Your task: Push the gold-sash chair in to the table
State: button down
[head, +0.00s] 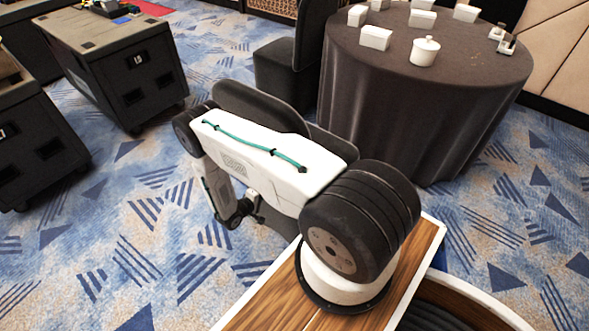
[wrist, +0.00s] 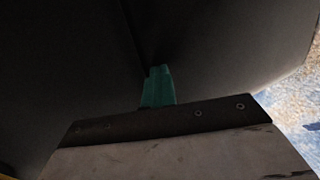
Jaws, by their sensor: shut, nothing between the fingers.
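A dark chair (head: 258,106) shows behind my arm in the head view, in front of the round table (head: 440,88) with its dark cloth. My arm hides much of it, and no gold sash shows, so I cannot confirm which chair it is. In the wrist view a dark surface (wrist: 220,50) fills most of the picture, close to my gripper (wrist: 158,86). Its green fingertips are shut and empty, at or very near that surface; contact cannot be told. In the head view my gripper is mostly hidden beyond the arm.
Another dark chair (head: 290,68) stands at the table's left side. Dark wheeled cases (head: 118,78) stand on the left. Patterned carpet (head: 130,225) is open at the lower left.

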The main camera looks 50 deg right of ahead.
jog(key=shift+d, duration=10.85)
jog(key=a, duration=1)
jog(key=shift+w+a, duration=0.15)
